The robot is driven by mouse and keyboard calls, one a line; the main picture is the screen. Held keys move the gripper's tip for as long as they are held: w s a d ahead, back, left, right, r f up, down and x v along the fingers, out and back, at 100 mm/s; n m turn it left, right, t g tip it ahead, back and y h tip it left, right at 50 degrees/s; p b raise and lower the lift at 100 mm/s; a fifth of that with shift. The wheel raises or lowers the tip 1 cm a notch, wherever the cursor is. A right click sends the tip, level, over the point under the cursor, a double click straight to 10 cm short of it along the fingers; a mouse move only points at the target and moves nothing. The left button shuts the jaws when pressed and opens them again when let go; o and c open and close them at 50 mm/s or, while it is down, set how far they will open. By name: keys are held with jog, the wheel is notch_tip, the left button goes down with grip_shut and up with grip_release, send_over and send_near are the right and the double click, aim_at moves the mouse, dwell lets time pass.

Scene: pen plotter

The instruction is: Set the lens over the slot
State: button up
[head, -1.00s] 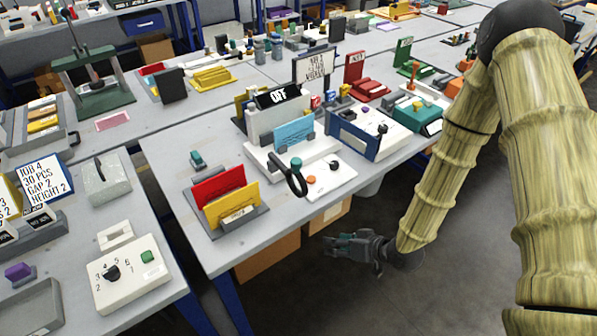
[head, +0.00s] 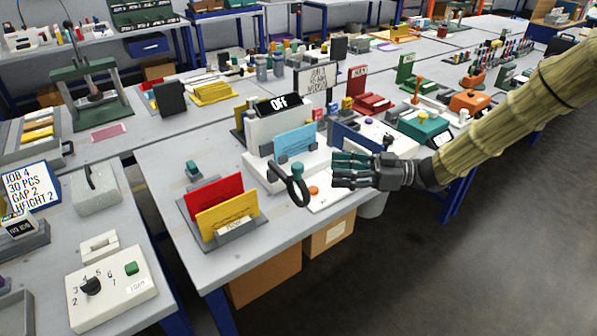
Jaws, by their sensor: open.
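A black ring on a short dark arm, which looks like the lens (head: 299,192), sits at the front of a white machine (head: 258,172) with a black "OFF" display (head: 279,103). The ring stands tilted beyond the machine's front edge. A light blue card (head: 294,142) stands upright in a grey holder on the machine. I cannot make out which opening is the slot. My gripper (head: 334,169) is open and empty, its fingers pointing left. In the picture it is just right of the ring, over the machine's right end; I see no contact.
Red (head: 216,191) and yellow (head: 229,212) cards stand in a grey holder at the table's front left. A blue-fronted device (head: 352,140) is partly behind my gripper. A teal box (head: 424,127) is further right. Cardboard boxes (head: 265,276) sit under the table.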

aim_at(299, 165)
jog(key=a, duration=0.7)
jog(key=a+p, duration=0.1)
jog(key=a, duration=0.2)
jog(key=shift+w+a, duration=0.3)
jog(key=shift+w, duration=0.1)
jog(key=shift+w, duration=0.1)
grip_shut()
